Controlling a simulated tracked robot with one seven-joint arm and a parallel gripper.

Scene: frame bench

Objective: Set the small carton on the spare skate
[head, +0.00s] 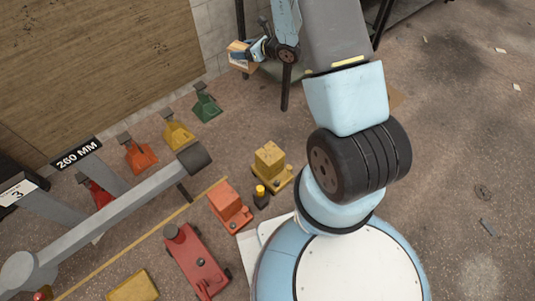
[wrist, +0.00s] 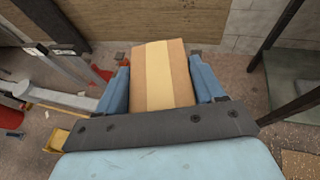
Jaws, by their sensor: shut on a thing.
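The small carton is tan cardboard with a paler tape band, and shows large in the wrist view (wrist: 163,75). My gripper (wrist: 163,90) is shut on it, with a blue finger against each side. In the head view the carton (head: 240,62) and my gripper (head: 247,50) are at the top, held out near the wall, apart from the skates. Low wheeled skates stand on the floor: a long red one (head: 197,262), an orange-red one (head: 230,208) and a yellow one (head: 275,181) bearing a yellow block (head: 269,157). I cannot tell which is the spare skate.
Green (head: 206,107), yellow (head: 177,134) and orange (head: 138,158) stands line the wall side. A grey beam (head: 110,222) with a "260 MM" sign (head: 76,153) crosses the left. A dark post (head: 285,88) stands by my gripper. The floor at right is mostly clear.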

